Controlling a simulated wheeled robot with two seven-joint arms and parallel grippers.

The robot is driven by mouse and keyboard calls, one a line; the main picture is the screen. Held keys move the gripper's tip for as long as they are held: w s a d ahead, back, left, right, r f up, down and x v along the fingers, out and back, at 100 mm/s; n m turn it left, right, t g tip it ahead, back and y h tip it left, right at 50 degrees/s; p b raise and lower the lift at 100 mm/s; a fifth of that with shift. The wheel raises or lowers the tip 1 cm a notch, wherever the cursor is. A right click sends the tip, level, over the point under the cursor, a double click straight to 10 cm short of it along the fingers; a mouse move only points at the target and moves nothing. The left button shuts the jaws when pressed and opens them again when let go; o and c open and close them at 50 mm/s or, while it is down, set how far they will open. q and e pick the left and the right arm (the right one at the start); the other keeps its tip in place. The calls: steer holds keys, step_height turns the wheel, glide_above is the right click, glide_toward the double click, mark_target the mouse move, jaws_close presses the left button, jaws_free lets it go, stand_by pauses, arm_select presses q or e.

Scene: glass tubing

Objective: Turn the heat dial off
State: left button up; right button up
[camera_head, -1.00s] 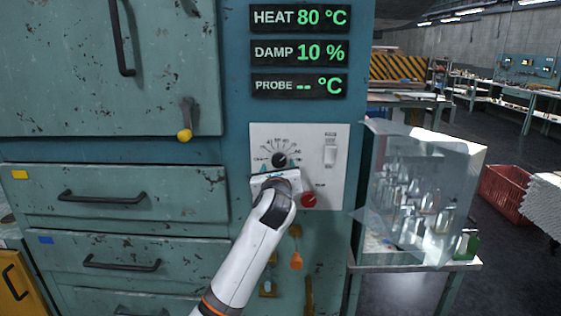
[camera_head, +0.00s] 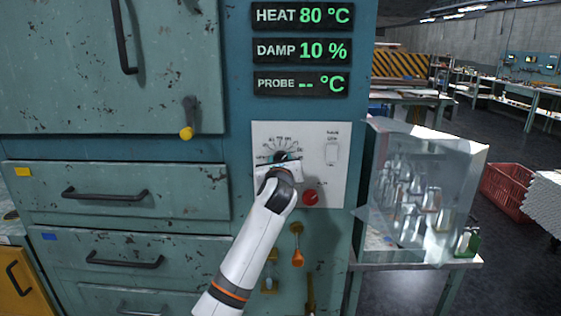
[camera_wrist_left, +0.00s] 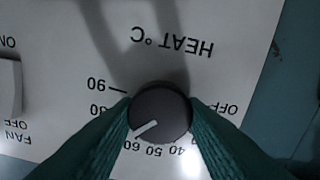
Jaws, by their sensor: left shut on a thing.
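The black heat dial (camera_head: 280,158) sits on a white control panel (camera_head: 331,188) and is partly hidden by my left gripper in the head view. My left gripper (camera_wrist_left: 160,112) has its green ribbed fingers on both sides of the dial (camera_wrist_left: 160,108) and is shut on it. In the left wrist view the panel is upside down. The dial's white mark points to the lower left, close to the 60 label; the left finger covers part of the scale there. OFF is at the right of the dial. The display (camera_head: 301,16) reads HEAT 80 °C. My right gripper is not in view.
A red knob (camera_head: 311,197) is just right of and below my gripper, with a fan switch (camera_head: 331,153) above it. An orange handle (camera_head: 298,257) hangs below the panel. A glass case (camera_head: 425,190) with glassware stands close on the right. Drawers (camera_head: 120,190) are at left.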

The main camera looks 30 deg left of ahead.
arm_select(q)
steer(key=shift+f+n+p, duration=0.2)
steer(key=shift+n+p, duration=0.15)
steer(key=shift+n, duration=6.6)
steer(key=shift+f+n+p, duration=0.15)
steer(key=shift+n+p, duration=0.2)
steer(key=shift+n, duration=6.6)
steer(key=o, duration=1)
steer(key=shift+r, duration=0.1)
